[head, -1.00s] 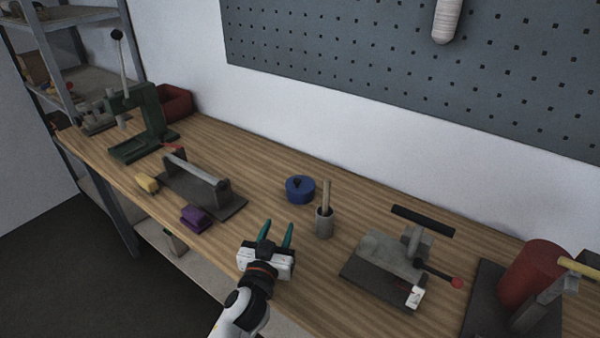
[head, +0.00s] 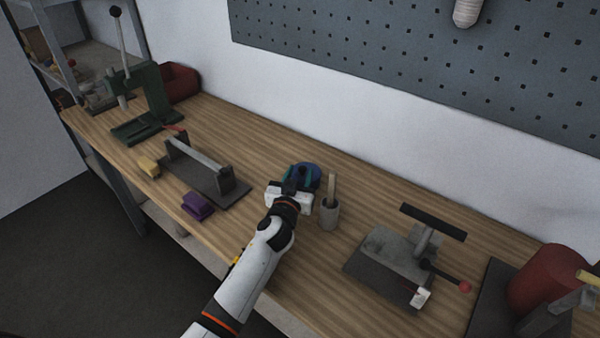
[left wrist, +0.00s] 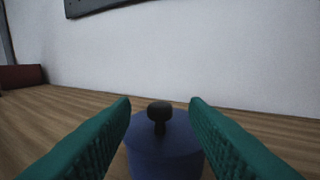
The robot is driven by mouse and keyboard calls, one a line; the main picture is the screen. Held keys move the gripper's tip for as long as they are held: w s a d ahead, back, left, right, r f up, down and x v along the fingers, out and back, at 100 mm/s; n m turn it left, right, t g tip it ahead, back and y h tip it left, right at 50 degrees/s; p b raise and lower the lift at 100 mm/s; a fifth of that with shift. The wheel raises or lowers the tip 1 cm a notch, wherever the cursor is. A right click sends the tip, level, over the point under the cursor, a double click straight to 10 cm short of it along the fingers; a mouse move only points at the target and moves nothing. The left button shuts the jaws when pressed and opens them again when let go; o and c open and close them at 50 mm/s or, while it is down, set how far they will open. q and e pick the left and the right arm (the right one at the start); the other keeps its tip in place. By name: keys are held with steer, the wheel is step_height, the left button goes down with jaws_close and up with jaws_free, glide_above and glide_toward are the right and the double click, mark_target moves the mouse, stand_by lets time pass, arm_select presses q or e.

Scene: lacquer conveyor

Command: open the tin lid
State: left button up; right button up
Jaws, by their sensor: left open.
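The blue round tin (head: 314,170) stands on the wooden bench, partly hidden behind my left gripper in the head view. In the left wrist view the tin (left wrist: 165,158) sits low in the middle, with a dark knob (left wrist: 159,112) on top of its lid. My left gripper (head: 300,177) is open, its green fingers (left wrist: 160,104) on either side of the knob in the picture, with a gap on both sides. I cannot tell how far the fingertips are from the knob in depth.
A grey cup with a wooden-handled tool (head: 329,215) stands just right of the tin. A grey clamp device (head: 390,262) is farther right. A purple block (head: 197,206) and a metal-bar fixture (head: 228,187) lie to the left. Bench behind the tin is clear.

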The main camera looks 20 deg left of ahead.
arm_select(q)
steer(key=shift+w, duration=0.5)
jaws_close()
